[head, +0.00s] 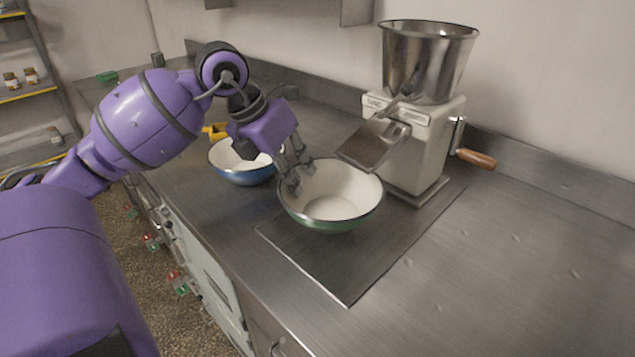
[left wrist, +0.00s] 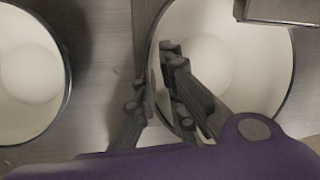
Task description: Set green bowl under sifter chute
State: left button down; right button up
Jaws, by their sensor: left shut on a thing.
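The green bowl (head: 330,222), white inside with a dark rim, is upright over the dark mat in front of the sifter. My left gripper (head: 293,177) is shut on the bowl's left rim. The left wrist view shows the fingers (left wrist: 168,68) on either side of the rim of the green bowl (left wrist: 240,75). The sifter (head: 420,130) has a steel hopper on top and a sloping chute (head: 372,144). The chute's lower end is near the bowl's back right rim. I cannot tell whether the bowl's base touches the mat. My right gripper is not in view.
A blue bowl (head: 240,168) stands to the left, behind the green one; it also shows in the left wrist view (left wrist: 28,75). A yellow object (head: 216,131) lies behind it. The dark mat (head: 345,280) reaches toward the counter's front edge. The counter (head: 520,270) is clear on the right.

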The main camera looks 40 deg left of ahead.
aim_at(317, 183)
pick_arm(q)
jog(key=w, duration=0.1)
jog(key=w+d, duration=0.1)
jog(key=w, duration=0.2)
jog(key=shift+d+r, duration=0.1)
jog(key=shift+d, duration=0.3)
jog(key=shift+d+f, duration=0.1)
jog(key=shift+f, duration=0.25)
jog(key=shift+f+p, duration=0.3)
jog(key=shift+f, duration=1.15)
jog(key=shift+f, duration=0.1)
jog(key=shift+f, duration=0.15)
jog(key=c, duration=1.8)
grip_release()
jog(key=shift+r, duration=0.5)
jog(key=v, duration=1.1)
jog(key=shift+s+r, duration=0.15)
jog(key=shift+s, duration=0.05)
